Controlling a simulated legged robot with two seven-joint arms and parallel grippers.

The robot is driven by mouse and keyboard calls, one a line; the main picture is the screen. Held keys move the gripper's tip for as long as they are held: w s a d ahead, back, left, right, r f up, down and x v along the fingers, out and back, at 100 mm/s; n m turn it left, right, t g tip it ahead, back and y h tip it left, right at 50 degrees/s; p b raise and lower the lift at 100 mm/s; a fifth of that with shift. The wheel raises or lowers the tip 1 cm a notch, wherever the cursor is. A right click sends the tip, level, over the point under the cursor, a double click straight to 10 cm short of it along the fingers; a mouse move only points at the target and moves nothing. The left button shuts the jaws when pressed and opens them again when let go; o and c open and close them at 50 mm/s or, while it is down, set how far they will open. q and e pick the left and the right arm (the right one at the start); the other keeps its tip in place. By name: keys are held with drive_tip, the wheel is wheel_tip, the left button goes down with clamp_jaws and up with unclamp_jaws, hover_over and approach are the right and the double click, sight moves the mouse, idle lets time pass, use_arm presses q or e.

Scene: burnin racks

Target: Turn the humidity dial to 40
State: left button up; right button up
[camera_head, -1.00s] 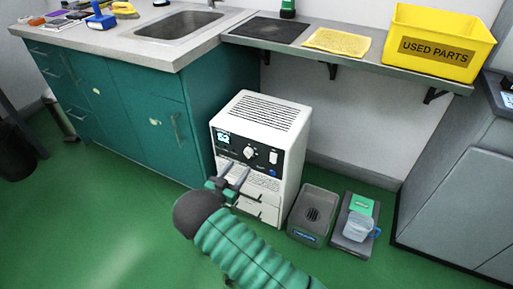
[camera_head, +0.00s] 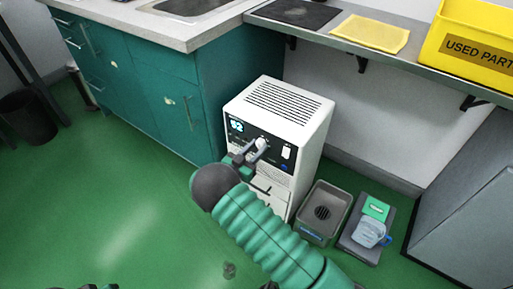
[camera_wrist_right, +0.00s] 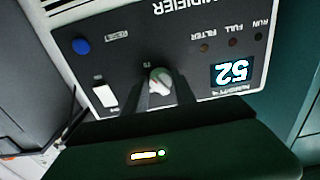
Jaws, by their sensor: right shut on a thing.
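The humidity dial (camera_wrist_right: 159,80) is a pale knob on the dark front panel of the white dehumidifier (camera_head: 283,100). In the right wrist view, upside down, the display (camera_wrist_right: 233,73) reads 52. My right gripper (camera_head: 252,150) reaches the panel in the head view. In the right wrist view its two fingers (camera_wrist_right: 160,88) stand on either side of the dial and are shut on it. The gripper partly hides the panel in the head view. My left gripper does not show clearly.
A grey bin (camera_head: 309,233) and a scale with a clear jug (camera_head: 369,233) stand on the floor right of the dehumidifier. Teal cabinets (camera_head: 170,90) stand to the left. A shelf above holds a yellow cloth (camera_head: 370,33) and a yellow bin (camera_head: 480,45).

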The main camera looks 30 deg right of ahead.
drive_tip(key=shift+d, duration=0.2)
clamp_jaws()
drive_tip(key=shift+a, duration=0.1)
drive_tip(key=shift+a+n+p, duration=0.15)
drive_tip(key=shift+n+p, duration=2.1)
drive_tip(key=shift+n, duration=5.25)
drive_tip(key=shift+a+n+p, duration=0.1)
drive_tip(key=shift+n+p, duration=2.1)
drive_tip(key=shift+n, duration=5.3)
